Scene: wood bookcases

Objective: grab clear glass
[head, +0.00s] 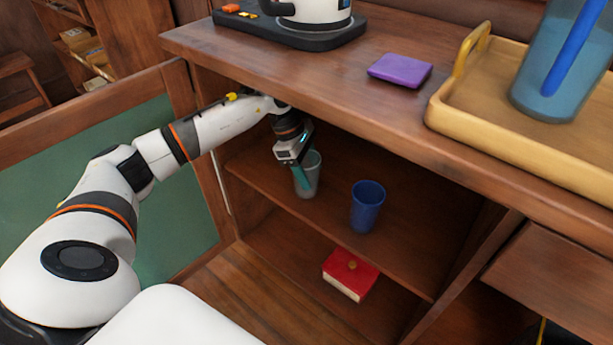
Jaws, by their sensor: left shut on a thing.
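The clear glass (311,181) stands upright on the upper shelf inside the open cabinet, left of a blue cup. My left gripper (302,177) reaches in under the counter from the left and points down at the glass. Its fingers reach into the mouth of the glass and it is shut on the glass, at the left side of the rim. The fingertips are partly blurred by the see-through wall. I cannot tell whether the glass is lifted off the shelf. My right gripper is not in view.
A blue cup (367,206) stands close on the right on the same shelf (400,255). A red box (349,275) lies below. The counter (330,75) overhangs the arm, with a purple block (400,70) and a yellow tray (470,118) holding a blue pitcher (560,75).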

